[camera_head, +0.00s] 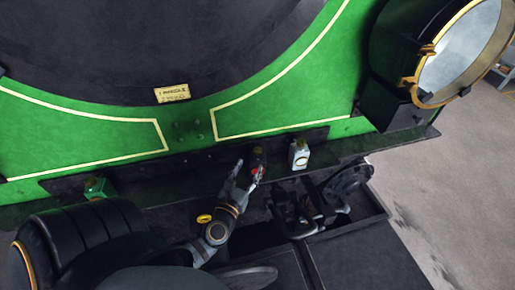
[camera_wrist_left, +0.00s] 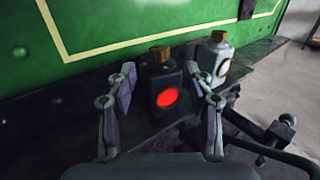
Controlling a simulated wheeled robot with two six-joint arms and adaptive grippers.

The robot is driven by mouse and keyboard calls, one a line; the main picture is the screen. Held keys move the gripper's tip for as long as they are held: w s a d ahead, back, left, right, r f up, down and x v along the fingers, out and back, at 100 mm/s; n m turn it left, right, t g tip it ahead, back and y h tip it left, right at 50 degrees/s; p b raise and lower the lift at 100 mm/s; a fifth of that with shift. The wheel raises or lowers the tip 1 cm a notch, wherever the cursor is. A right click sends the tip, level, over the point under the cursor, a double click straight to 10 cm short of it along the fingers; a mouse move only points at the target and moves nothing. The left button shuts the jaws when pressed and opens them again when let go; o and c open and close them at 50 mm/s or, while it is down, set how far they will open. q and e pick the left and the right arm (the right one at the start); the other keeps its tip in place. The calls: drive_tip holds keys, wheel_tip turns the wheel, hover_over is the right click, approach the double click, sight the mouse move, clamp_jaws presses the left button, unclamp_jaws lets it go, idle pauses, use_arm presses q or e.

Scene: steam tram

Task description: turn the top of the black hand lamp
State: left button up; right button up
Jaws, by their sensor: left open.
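The black hand lamp (camera_wrist_left: 164,99) stands upright on a dark ledge, with a round red lens facing me and a brass-coloured top (camera_wrist_left: 160,54). In the head view the lamp (camera_head: 258,156) is small and partly covered by my left gripper (camera_head: 247,172). In the left wrist view my left gripper (camera_wrist_left: 162,84) is open, with one finger on each side of the lamp. The lamp lies between the fingers or just beyond them; I cannot tell whether they touch it. My right gripper is not in view.
A green lamp (camera_head: 98,188) stands far left on the ledge (camera_head: 205,178). The green tram front (camera_head: 85,135) rises behind. Black coupling parts (camera_head: 300,212) lie below right. A large brass-rimmed round fitting (camera_head: 462,55) juts out at right.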

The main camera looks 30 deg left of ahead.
sight(256, 153)
use_arm(q)
drive_tip(key=p+x, duration=0.2)
drive_tip(key=x, duration=0.6)
drive_tip(key=shift+w, duration=0.15)
drive_tip(key=shift+w+a+p, duration=0.1)
drive_tip(key=shift+w+p, duration=0.2)
drive_tip(key=c, duration=0.9)
clamp_jaws()
